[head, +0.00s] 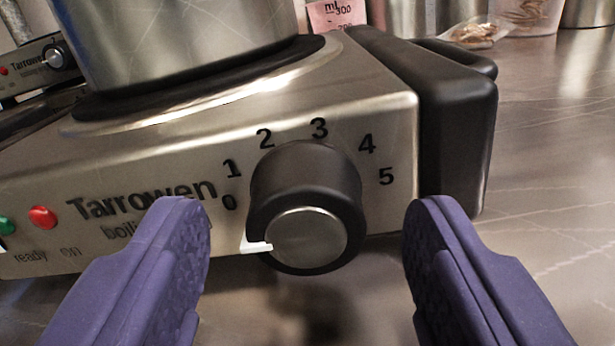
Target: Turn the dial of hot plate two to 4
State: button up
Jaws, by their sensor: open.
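The hot plate (390,110) in front of me is a brushed steel unit marked "Tarrowen", with a black dial (305,170) on its front face. The numbers 0 to 5 run around the dial clockwise from lower left to right. The dial's white pointer mark (257,247) is at its left side, pointing toward 0. No plate number is visible on this unit. My gripper (308,215) is open, with one purple finger on each side of the dial and a gap on both sides. Neither finger touches the dial in this view.
A steel pot (185,40) stands on the plate's black ring. A black handle (460,150) juts out at the plate's right side, behind the right finger. A second Tarrowen unit (25,75) is at far left. Green and red lamps (43,216) sit left of the dial. Bare counter (560,190) lies right.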

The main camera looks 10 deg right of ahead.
jog(key=shift+w+d, duration=0.15)
jog(key=shift+w, duration=0.25)
jog(key=c, duration=1)
jog(key=shift+c, duration=0.2)
